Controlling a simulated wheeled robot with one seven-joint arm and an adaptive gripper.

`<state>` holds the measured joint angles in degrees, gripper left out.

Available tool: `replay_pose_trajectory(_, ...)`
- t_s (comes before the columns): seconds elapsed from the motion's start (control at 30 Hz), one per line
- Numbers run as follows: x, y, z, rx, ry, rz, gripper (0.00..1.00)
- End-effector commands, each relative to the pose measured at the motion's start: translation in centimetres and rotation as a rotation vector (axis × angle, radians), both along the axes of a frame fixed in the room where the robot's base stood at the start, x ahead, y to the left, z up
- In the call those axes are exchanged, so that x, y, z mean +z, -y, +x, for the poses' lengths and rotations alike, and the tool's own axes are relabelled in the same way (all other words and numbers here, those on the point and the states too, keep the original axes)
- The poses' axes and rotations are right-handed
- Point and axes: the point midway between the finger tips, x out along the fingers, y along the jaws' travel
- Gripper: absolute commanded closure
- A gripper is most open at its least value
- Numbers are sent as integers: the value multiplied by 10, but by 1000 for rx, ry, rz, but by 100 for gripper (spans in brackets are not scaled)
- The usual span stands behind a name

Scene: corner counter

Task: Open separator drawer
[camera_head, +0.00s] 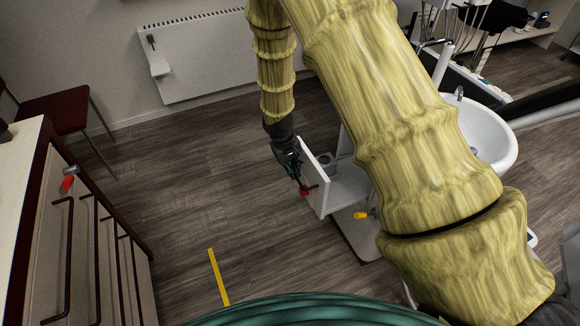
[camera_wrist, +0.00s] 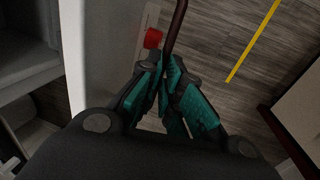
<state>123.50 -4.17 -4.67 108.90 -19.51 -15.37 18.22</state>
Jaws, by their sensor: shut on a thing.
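The separator drawer (camera_head: 313,182) has a white front panel and stands at the middle of the head view, beside a white sink unit. Its front also shows as a pale panel on the left of the wrist view (camera_wrist: 100,60). A thin dark red bar handle (camera_wrist: 176,25) runs along the front, next to a red knob (camera_wrist: 153,38). My gripper (camera_head: 301,184) is at the front panel, with its teal fingers (camera_wrist: 168,85) shut on the handle. Open space with inner walls shows behind the panel, so the drawer appears at least partly open. The gripped part of the handle is hidden.
A cabinet with dark handles (camera_head: 88,235) stands at the left. A white basin (camera_head: 490,135) is at the right, partly behind my arm. A radiator (camera_head: 205,58) and a dark red chair (camera_head: 60,110) are at the back. Wooden floor with a yellow strip (camera_head: 218,277) is clear between them.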

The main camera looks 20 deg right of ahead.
Motion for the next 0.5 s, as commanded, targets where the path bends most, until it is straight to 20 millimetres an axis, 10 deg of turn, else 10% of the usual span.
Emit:
replay_pose_trajectory(0.23,-1,-1,-1,0,-1,1,100)
replay_pose_trajectory(0.37,-1,-2,0,1,-1,1,71)
replay_pose_trajectory(0.5,-1,-1,0,1,-1,0,70)
